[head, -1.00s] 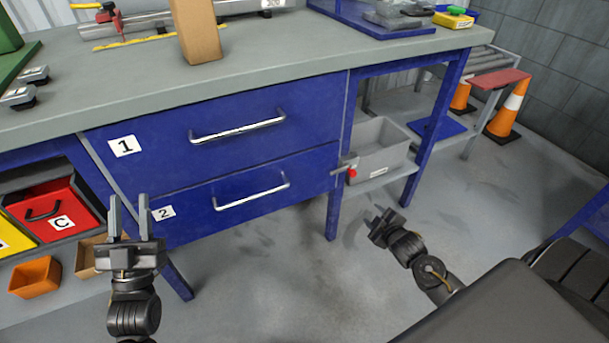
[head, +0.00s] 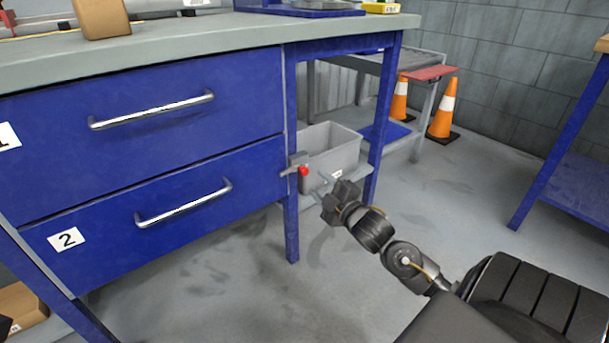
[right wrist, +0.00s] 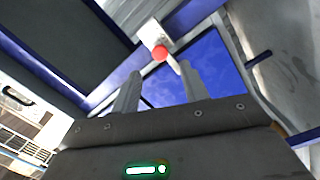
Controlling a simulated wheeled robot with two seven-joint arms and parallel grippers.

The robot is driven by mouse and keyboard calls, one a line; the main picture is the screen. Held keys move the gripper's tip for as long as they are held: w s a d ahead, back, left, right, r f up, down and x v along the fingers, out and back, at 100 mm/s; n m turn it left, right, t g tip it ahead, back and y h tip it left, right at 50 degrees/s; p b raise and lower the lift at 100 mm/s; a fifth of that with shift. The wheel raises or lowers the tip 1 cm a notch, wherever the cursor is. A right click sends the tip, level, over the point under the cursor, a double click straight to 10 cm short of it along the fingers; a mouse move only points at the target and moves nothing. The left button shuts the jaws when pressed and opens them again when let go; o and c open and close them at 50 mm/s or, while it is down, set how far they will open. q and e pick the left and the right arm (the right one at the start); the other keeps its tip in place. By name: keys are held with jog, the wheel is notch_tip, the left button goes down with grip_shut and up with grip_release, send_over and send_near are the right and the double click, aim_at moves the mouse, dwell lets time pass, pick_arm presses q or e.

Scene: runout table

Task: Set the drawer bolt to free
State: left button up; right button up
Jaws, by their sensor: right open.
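The drawer bolt (head: 298,160) is a small grey fitting with a red knob (head: 303,171). It sits on the blue bench leg at the right edge of drawer 2 (head: 150,200), and its grey bar reaches left toward that drawer's edge. Both drawers look shut. My right gripper (head: 328,184) is open and empty, just right of the knob. In the right wrist view the red knob (right wrist: 159,53) shows just beyond and between the fingertips (right wrist: 160,69), with the pale bolt fitting behind it; contact cannot be told. My left gripper is out of view.
A grey bin (head: 330,150) stands on the shelf right behind the bolt, close to my right gripper. Drawer 1 (head: 150,105) is above drawer 2. Traffic cones (head: 442,110) stand at the back right. The floor in front is clear.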

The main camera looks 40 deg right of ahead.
aim_at(306, 172)
jog(key=w+b, duration=0.1)
jog(key=w, duration=0.1)
jog(key=w+b, duration=0.1)
jog(key=w, duration=0.2)
jog(key=w+d, duration=0.1)
jog(key=w, duration=0.2)
jog(key=shift+w+b, duration=0.2)
jog(key=shift+b, duration=0.2)
jog(key=shift+c, duration=0.4)
grip_shut()
